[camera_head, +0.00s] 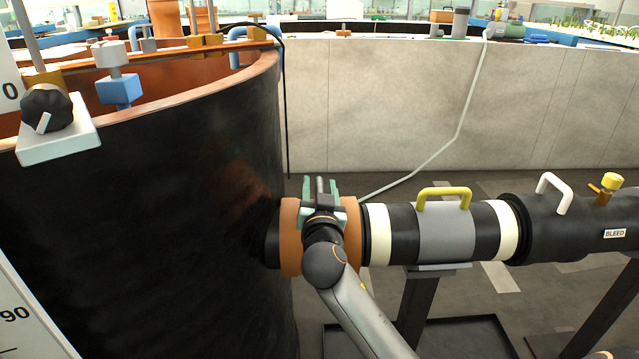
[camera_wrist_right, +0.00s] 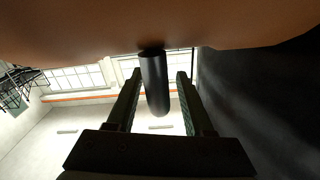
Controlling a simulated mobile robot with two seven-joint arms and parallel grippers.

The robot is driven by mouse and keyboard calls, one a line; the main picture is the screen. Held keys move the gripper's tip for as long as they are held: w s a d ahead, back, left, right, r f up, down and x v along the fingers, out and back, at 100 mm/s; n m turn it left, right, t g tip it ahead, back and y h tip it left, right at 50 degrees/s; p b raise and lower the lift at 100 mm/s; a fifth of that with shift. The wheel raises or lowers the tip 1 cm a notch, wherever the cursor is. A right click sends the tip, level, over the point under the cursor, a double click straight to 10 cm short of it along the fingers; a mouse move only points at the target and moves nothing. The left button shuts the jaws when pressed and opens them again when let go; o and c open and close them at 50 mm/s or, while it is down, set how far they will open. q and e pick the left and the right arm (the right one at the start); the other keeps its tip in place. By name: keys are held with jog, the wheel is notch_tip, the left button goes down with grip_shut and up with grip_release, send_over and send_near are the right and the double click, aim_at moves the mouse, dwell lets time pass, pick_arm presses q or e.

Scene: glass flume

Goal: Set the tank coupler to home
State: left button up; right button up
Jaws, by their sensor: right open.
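The tank coupler (camera_head: 290,240) is an orange-brown ring around the black pipe, close beside the dark tank wall. My right gripper (camera_head: 320,187) is at the coupler's top, its arm crossing the middle of the ring and hiding it. In the right wrist view the coupler (camera_wrist_right: 90,28) fills the top edge, and a dark round-ended peg (camera_wrist_right: 155,85) sticks out from it. The peg stands between the two open fingers of the right gripper (camera_wrist_right: 159,76), with a visible gap on each side. My left gripper is not in view.
The big dark tank (camera_head: 150,200) fills the left, with a dial knob (camera_head: 46,108) on its rim. Right of the coupler are a grey sleeve with a yellow handle (camera_head: 445,194), a white handle (camera_head: 553,190) and a yellow-capped bleed valve (camera_head: 611,182). A pale wall (camera_head: 390,110) stands behind.

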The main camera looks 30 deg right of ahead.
jog(key=shift+c, duration=0.3)
grip_shut()
dwell(1.2)
